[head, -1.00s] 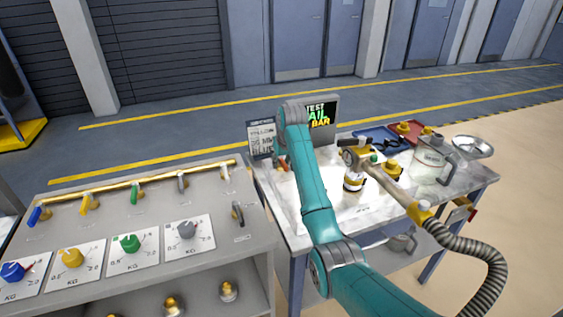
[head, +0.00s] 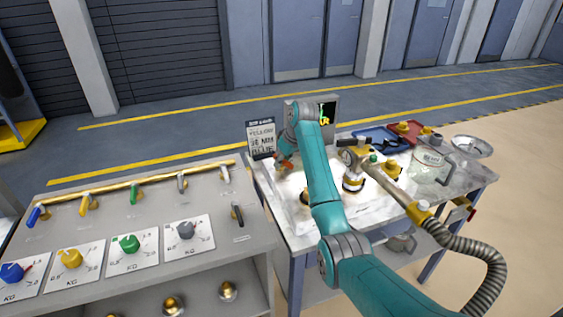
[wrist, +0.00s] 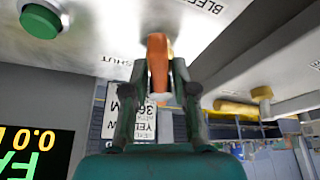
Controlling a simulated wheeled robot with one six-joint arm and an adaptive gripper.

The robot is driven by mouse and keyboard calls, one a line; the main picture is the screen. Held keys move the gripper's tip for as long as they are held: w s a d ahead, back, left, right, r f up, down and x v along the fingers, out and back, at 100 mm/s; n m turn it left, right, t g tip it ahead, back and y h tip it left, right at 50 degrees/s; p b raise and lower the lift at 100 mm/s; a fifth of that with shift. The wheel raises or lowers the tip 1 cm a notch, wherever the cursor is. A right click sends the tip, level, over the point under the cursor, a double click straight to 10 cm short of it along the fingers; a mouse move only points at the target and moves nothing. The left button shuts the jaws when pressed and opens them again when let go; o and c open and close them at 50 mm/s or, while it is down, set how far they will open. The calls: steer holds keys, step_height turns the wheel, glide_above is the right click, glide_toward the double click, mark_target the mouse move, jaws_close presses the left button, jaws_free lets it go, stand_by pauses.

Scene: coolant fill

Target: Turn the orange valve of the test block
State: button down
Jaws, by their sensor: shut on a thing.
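The orange valve (wrist: 158,52) of the test block shows in the wrist view as an upright orange lever in front of a pale panel, between printed words reading "SHUT" and "BLE...". My gripper (wrist: 159,78) has one dark finger on each side of the lever and is shut on it. The lever's lower part is partly between the fingers. In the head view a small orange-red patch (head: 284,161) shows at my gripper, beside the arm; the arm hides much of the test block (head: 330,101) and its screen.
A green button (wrist: 39,20) and a screen (wrist: 30,150) reading 0.0 are close to my gripper. A sign (head: 261,139) stands left of my arm. A hose tool (head: 385,178), trays and a jug crowd the table's right. A valve panel (head: 140,200) stands left.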

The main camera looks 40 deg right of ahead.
steer(key=n, duration=0.2)
steer(key=n+y, duration=0.1)
steer(key=n, duration=0.1)
steer(key=n+g+y, duration=0.1)
steer(key=n, duration=0.1)
steer(key=shift+w+d, duration=0.2)
steer(key=shift+d, duration=0.2)
steer(key=n, duration=0.2)
steer(key=n+g+y, duration=0.1)
steer(key=n, duration=0.1)
steer(key=shift+w+d, duration=0.15)
steer(key=shift+w+n+g+y, duration=0.15)
steer(key=shift+n+g+y, duration=0.35)
steer(key=shift+n, duration=1.2)
steer(key=c, duration=0.9)
jaws_free()
steer(key=shift+d+r, duration=0.1)
steer(key=v, duration=1.1)
steer(key=shift+w+r, duration=0.15)
steer(key=shift+r, duration=0.25)
